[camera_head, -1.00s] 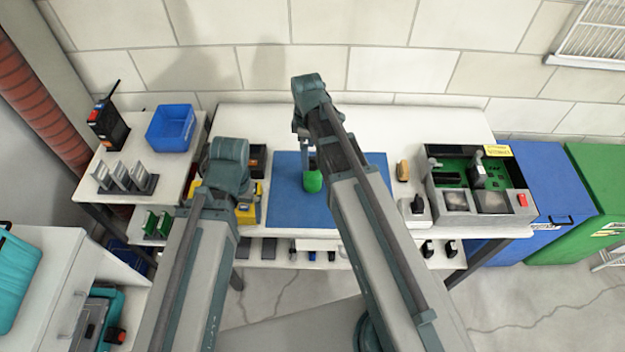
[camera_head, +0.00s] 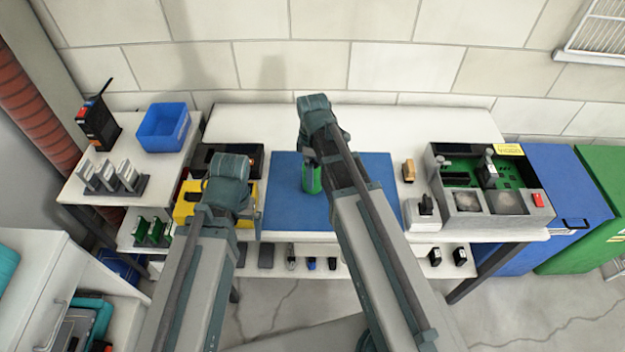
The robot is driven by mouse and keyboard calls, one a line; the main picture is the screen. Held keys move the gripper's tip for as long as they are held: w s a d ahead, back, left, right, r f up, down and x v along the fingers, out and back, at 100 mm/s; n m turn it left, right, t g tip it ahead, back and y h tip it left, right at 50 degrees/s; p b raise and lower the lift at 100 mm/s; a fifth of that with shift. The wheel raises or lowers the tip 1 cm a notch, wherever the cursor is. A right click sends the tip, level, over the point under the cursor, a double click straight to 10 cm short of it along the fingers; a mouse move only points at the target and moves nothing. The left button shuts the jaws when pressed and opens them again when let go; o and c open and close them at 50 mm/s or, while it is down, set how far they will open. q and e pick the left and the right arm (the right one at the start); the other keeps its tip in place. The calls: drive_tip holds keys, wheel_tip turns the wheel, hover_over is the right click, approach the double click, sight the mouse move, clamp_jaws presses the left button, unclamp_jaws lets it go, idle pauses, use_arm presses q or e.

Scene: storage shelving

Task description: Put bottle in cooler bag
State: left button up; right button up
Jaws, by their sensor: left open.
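A green bottle (camera_head: 311,181) stands upright on the blue mat (camera_head: 368,215) in the middle of the table. My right arm reaches over it, and my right gripper (camera_head: 309,158) is down at its top. The wrist hides the fingers, so their hold on the bottle cannot be told. My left gripper (camera_head: 257,212) is open beside the yellow case (camera_head: 186,207), left of the mat, with nothing seen in it. I cannot make out a cooler bag for certain; a teal object (camera_head: 6,264) is cut off at the left edge.
An electronics box (camera_head: 462,203) and a small black-and-white device (camera_head: 425,210) stand right of the mat. A blue bin (camera_head: 164,128) and a radio (camera_head: 98,128) are on the left side table. The table's back strip (camera_head: 400,122) is clear.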

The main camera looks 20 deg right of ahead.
drive_tip(key=shift+f, duration=0.6)
use_arm(q)
drive_tip(key=shift+f, duration=0.55)
use_arm(e)
drive_tip(key=shift+r, duration=0.1)
clamp_jaws()
use_arm(q)
drive_tip(key=shift+r, duration=0.1)
use_arm(e)
drive_tip(key=shift+r, duration=0.1)
